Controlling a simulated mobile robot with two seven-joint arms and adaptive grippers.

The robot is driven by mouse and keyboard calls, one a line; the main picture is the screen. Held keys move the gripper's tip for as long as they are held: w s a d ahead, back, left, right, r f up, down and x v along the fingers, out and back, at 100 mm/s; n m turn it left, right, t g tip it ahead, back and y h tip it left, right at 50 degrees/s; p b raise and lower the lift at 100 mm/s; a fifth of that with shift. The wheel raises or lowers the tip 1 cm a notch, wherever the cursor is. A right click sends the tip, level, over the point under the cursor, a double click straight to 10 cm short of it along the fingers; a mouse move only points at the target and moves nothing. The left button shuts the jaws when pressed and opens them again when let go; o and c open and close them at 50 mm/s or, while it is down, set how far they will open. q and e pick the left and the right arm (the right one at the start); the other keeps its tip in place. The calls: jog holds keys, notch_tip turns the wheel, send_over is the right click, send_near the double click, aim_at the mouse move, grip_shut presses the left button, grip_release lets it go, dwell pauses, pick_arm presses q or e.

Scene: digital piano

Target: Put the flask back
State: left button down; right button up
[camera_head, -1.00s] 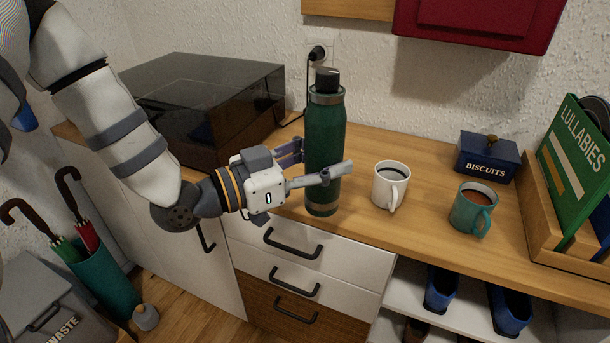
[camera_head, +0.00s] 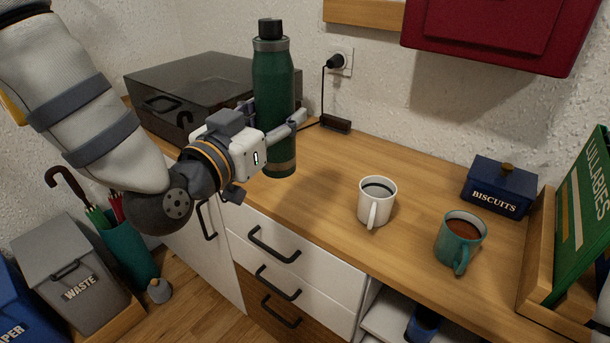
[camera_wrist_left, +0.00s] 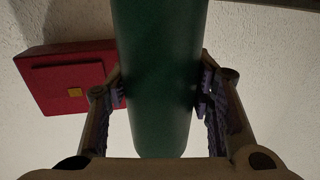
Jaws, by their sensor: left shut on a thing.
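The flask (camera_head: 273,85) is a tall dark green bottle with a black cap and a grey neck band. It stands upright in my left gripper (camera_head: 276,117), whose fingers are shut around its middle. Its base is over the wooden counter near the front edge and seems raised off it, though the gap is hard to judge. In the left wrist view the flask (camera_wrist_left: 160,75) fills the space between both finger pads.
A dark glossy box (camera_head: 190,85) stands behind and left of the flask. A white mug (camera_head: 372,207) and a teal mug (camera_head: 452,246) stand on the counter (camera_head: 330,170) to the right, with a blue biscuit tin (camera_head: 497,193) behind. A red cabinet (camera_head: 485,35) hangs above.

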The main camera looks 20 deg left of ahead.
pick_arm(q)
jog(key=w+d+f+b, duration=0.1)
jog(key=w+f+b, duration=0.2)
jog(key=w+f, duration=0.9)
jog(key=shift+w+d+f, duration=0.35)
jog(key=shift+w+d, duration=0.05)
jog(key=shift+w, duration=0.05)
pick_arm(e)
jog(key=shift+g, duration=0.9)
jog(key=s+f, duration=0.4)
jog(key=shift+s, duration=0.15)
pick_arm(q)
jog(key=c, duration=0.8)
grip_release()
jog(key=shift+f, duration=0.15)
jog(key=shift+o, duration=0.2)
